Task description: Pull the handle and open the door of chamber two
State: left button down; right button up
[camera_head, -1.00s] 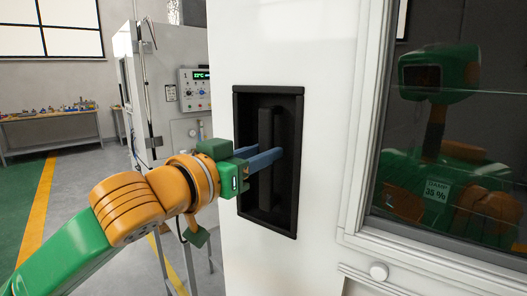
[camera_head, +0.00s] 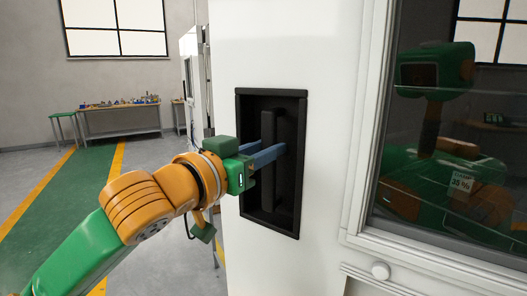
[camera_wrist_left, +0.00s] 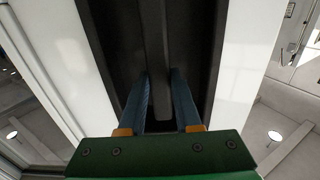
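The chamber door (camera_head: 330,150) is a white panel with a dark window on its right. A black recess (camera_head: 290,215) in it holds an upright black handle bar (camera_head: 267,124). My left gripper (camera_head: 272,151) reaches into the recess, with one blue finger on each side of the bar. In the left wrist view, the handle bar (camera_wrist_left: 156,45) runs between the two fingers of the left gripper (camera_wrist_left: 160,78), which are close against it. The left gripper is shut on the handle. My right gripper is not in view.
The dark window (camera_head: 440,130) reflects my head and body. Behind the door's left edge stands another white cabinet (camera_head: 196,85), mostly hidden. A workbench (camera_head: 118,134) and open floor lie at the far left.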

pick_arm(q)
jog(key=c, duration=0.8)
grip_release()
jog(key=shift+w+d, duration=0.1)
jog(key=shift+w, duration=0.15)
jog(key=shift+o, duration=1)
jog(key=b+v, duration=0.3)
jog(key=v, duration=0.5)
jog(key=shift+s+b, duration=0.15)
jog(key=shift+b, duration=0.15)
